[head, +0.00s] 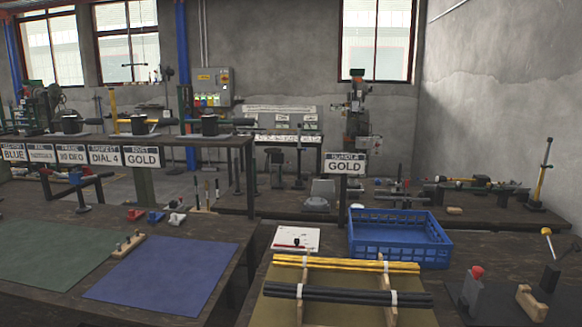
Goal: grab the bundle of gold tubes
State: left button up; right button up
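The bundle of gold tubes (340,264) lies crosswise on two wooden rails on the right-hand bench. White bands wrap it near its left and right ends. A bundle of dark tubes (345,295) lies parallel to it on the same rails, nearer to me, with a clear gap between them. A sign reading GOLD (345,166) stands upright behind the bench. Neither of my grippers shows in the head view.
A blue crate (422,254) stands just behind the gold bundle. A white board (297,239) lies left of the crate. A red-topped grey block (470,288) stands to the right. The left bench has a green mat (45,253) and a blue mat (163,270).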

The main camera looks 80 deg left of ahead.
aim_at(405, 269)
jog(key=u, duration=2.3)
